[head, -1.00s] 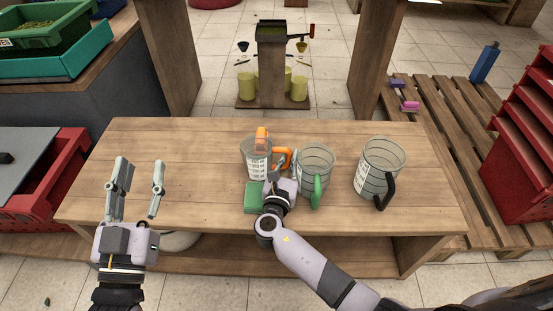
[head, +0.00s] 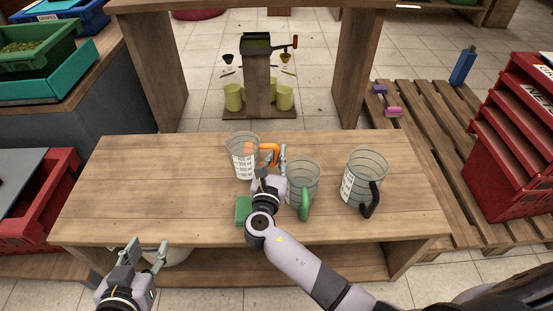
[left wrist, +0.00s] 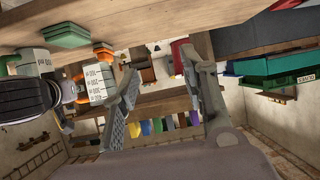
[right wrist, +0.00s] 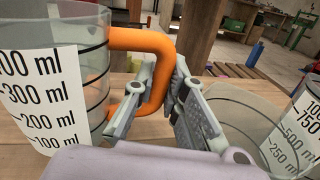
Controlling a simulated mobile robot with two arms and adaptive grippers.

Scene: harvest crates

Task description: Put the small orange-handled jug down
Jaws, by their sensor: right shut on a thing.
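The small clear jug (head: 240,160) with a white scale label and an orange handle (head: 268,150) is upright over the left-middle of the wooden table. My right gripper (head: 273,166) is shut on its orange handle; the right wrist view shows the handle (right wrist: 150,41) between the fingers, with the jug (right wrist: 40,95) at left. I cannot tell whether its base touches the tabletop. My left gripper (head: 148,249) is open and empty, low in front of the table's front left edge. In the left wrist view the jug (left wrist: 97,84) shows upside down.
A green-handled jug (head: 303,175) stands close right of my right gripper, and a larger black-handled jug (head: 365,170) further right. A green block (head: 243,209) lies in front. The table's left part (head: 150,185) is clear. A stand with yellow-green cups (head: 257,85) is behind.

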